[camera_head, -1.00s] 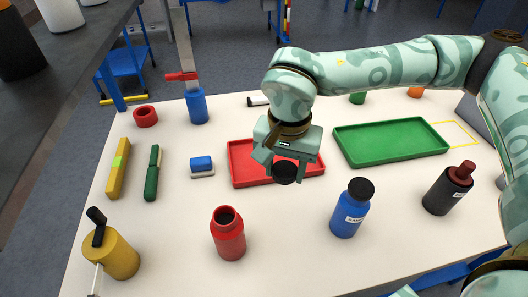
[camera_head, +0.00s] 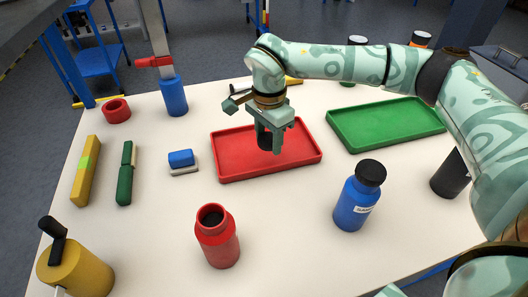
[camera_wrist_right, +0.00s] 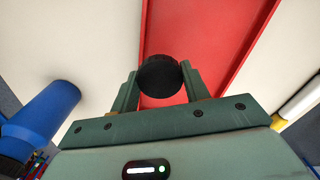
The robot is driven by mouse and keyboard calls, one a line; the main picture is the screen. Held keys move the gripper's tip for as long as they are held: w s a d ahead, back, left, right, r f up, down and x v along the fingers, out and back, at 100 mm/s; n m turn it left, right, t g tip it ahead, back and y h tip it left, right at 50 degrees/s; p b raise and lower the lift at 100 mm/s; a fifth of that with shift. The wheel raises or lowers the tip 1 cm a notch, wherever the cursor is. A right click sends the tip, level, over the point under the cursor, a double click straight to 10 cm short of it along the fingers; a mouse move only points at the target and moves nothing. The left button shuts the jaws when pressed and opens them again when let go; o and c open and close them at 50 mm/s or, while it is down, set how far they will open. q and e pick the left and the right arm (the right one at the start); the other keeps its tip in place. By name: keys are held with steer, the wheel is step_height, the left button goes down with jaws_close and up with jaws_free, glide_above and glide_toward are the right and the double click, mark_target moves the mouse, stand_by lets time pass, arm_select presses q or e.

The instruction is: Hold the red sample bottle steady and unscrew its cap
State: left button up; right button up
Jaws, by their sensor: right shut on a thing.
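The red sample bottle (camera_head: 217,240) stands upright near the front middle of the table, its dark mouth open with no cap on it. My right gripper (camera_head: 269,146) is over the red tray (camera_head: 232,169), behind the bottle and apart from it. It is shut on the black cap (camera_head: 265,138), which the fingers partly hide in the head view. In the right wrist view the cap (camera_wrist_right: 160,75) sits between the fingertips, with the red tray (camera_wrist_right: 205,40) beyond it. I cannot tell whether the cap touches the tray. My left gripper is not in view.
A blue bottle with a black cap (camera_head: 358,200) stands right of the red bottle. A green tray (camera_head: 385,122) is behind it. A yellow canister (camera_head: 78,270), a green marker (camera_head: 125,180) and a blue-and-white eraser (camera_head: 182,160) are on the left. The table between is clear.

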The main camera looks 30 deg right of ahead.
mark_target(268, 156)
steer(key=shift+w+d+f+b, duration=0.25)
steer(key=shift+w+f, duration=0.15)
steer(key=shift+f, duration=0.2)
steer(key=shift+w+d+f+b, duration=0.2)
steer(key=shift+w+f, duration=0.2)
steer(key=shift+f, duration=0.15)
steer(key=f+b, duration=0.1)
steer(key=f, duration=0.1)
steer(key=f+b, duration=0.1)
steer(key=f, duration=0.1)
steer(key=shift+w+d, duration=0.1)
steer(key=shift+w, duration=0.1)
steer(key=shift+r, duration=0.3)
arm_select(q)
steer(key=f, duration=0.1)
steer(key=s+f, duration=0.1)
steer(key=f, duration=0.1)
arm_select(e)
steer(key=shift+f, duration=0.1)
steer(key=o, duration=1.1)
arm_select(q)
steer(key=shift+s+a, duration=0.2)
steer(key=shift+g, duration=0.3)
